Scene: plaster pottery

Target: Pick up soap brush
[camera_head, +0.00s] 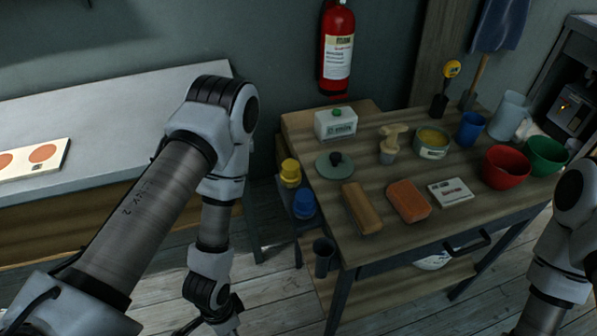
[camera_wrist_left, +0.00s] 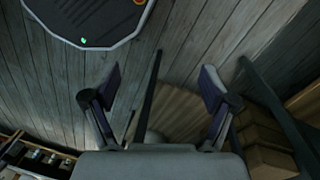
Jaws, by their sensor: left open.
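The soap brush (camera_head: 391,143), with a pale wooden knob handle and light bristles, appears to stand upright on the wooden table (camera_head: 330,190), left of a green bowl with yellow contents. My left gripper (camera_wrist_left: 160,82) is open and empty in the left wrist view, above the floor. In the head view, the left arm hangs down left of the table, well apart from the brush, with its hand at the bottom edge. The brush cannot be made out in the wrist view. My right arm shows at the right edge; its gripper is out of frame.
Around the brush are a white box (camera_head: 336,123), a round green lid (camera_head: 334,165), the yellow-filled bowl (camera_head: 432,143), a brown block (camera_head: 362,207), an orange sponge-like block (camera_head: 408,201) and a white packet (camera_head: 451,193). Red (camera_head: 506,167) and green (camera_head: 545,155) bowls stand right.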

